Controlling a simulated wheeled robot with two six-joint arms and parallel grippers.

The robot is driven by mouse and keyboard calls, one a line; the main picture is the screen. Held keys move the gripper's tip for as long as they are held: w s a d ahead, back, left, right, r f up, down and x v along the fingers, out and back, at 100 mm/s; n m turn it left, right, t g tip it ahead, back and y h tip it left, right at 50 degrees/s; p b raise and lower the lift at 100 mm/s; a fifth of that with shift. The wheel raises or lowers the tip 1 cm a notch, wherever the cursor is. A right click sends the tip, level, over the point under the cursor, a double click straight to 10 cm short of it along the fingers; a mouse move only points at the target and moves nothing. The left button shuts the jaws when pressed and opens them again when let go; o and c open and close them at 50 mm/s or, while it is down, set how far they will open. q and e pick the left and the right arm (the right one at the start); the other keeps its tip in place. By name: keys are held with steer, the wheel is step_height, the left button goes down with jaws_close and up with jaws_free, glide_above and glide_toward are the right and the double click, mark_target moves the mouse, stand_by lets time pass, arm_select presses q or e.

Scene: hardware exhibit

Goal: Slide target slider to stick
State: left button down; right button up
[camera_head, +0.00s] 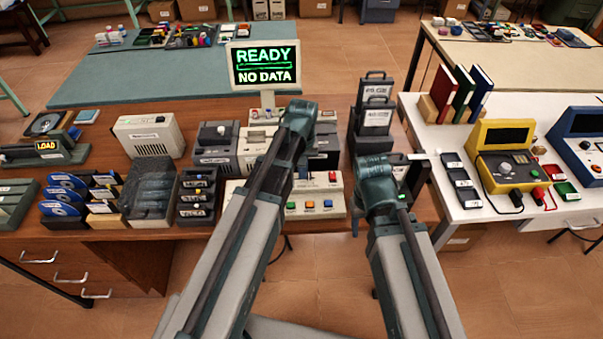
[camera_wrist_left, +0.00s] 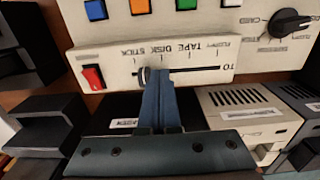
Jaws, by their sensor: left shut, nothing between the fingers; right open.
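The target slider (camera_wrist_left: 146,76) is a small knob in a dark horizontal slot on a cream panel (camera_wrist_left: 110,62). The wrist view shows this panel upside down, labelled STICK, DISK, TAPE and FLOPPY from left to right. The knob stands between the STICK and DISK marks. My left gripper (camera_wrist_left: 158,76) is shut and empty, its blue fingertips at the slot just right of the knob; I cannot tell if they touch. In the head view my left arm hides the knob on the console (camera_head: 315,207). My right gripper (camera_head: 420,158) is open and empty, right of the console.
A red switch (camera_wrist_left: 92,77) sits left of the slot in the wrist view, with coloured buttons and a rotary knob (camera_wrist_left: 290,22) above. A monitor (camera_head: 264,65) reads READY, NO DATA. Dark racks (camera_head: 376,115) stand behind my right wrist. A yellow meter (camera_head: 503,150) sits on the white table.

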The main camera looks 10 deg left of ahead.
arm_select(q)
steer(key=shift+w+d, duration=0.1)
steer(key=shift+d, duration=0.25)
steer(key=shift+a, duration=0.3)
stand_by(0.4)
arm_select(e)
steer(key=shift+r, duration=0.1)
arm_select(q)
step_height(320, 180, up, 7)
steer(key=p, duration=0.7)
arm_select(e)
step_height(320, 180, up, 7)
